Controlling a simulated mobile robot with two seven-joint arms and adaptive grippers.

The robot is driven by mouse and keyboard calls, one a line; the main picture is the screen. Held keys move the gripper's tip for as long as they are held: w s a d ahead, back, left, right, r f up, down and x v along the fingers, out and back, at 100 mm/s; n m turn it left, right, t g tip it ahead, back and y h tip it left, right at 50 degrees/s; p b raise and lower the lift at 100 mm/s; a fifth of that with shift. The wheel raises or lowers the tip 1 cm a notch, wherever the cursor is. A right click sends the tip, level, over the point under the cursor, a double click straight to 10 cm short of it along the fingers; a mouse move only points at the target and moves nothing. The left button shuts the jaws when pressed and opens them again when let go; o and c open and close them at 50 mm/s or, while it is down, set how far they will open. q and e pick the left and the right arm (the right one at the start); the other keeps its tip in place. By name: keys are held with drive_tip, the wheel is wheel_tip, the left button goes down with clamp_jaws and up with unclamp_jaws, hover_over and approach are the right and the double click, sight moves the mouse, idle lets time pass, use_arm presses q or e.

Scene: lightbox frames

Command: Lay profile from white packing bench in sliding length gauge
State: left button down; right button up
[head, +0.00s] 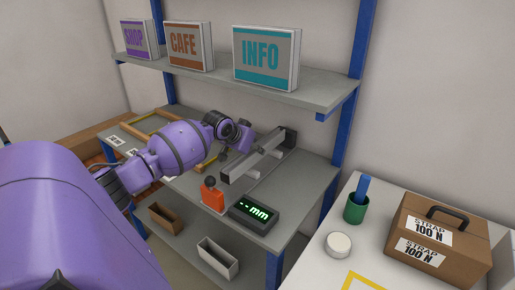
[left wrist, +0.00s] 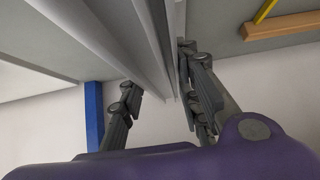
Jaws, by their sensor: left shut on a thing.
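The gauge's display (head: 254,213) reads "-- mm". A red block with a black knob (head: 212,196) stands beside it. My right gripper is not in view.
The white bench (head: 312,268) at front right carries a green cup (head: 355,208), a white round tin (head: 338,244) and a brown strap case (head: 438,240). A shelf with signs (head: 266,58) hangs above the gauge. Two bins (head: 217,258) sit on the lower shelf.

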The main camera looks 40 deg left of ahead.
use_arm(q)
drive_tip(key=shift+f+b, duration=0.35)
drive_tip(key=shift+f, duration=0.4)
drive_tip(key=shift+f, duration=0.5)
drive_tip(key=c, duration=1.2)
unclamp_jaws()
drive_tip(key=shift+f, duration=0.1)
drive_tip(key=shift+s, duration=0.15)
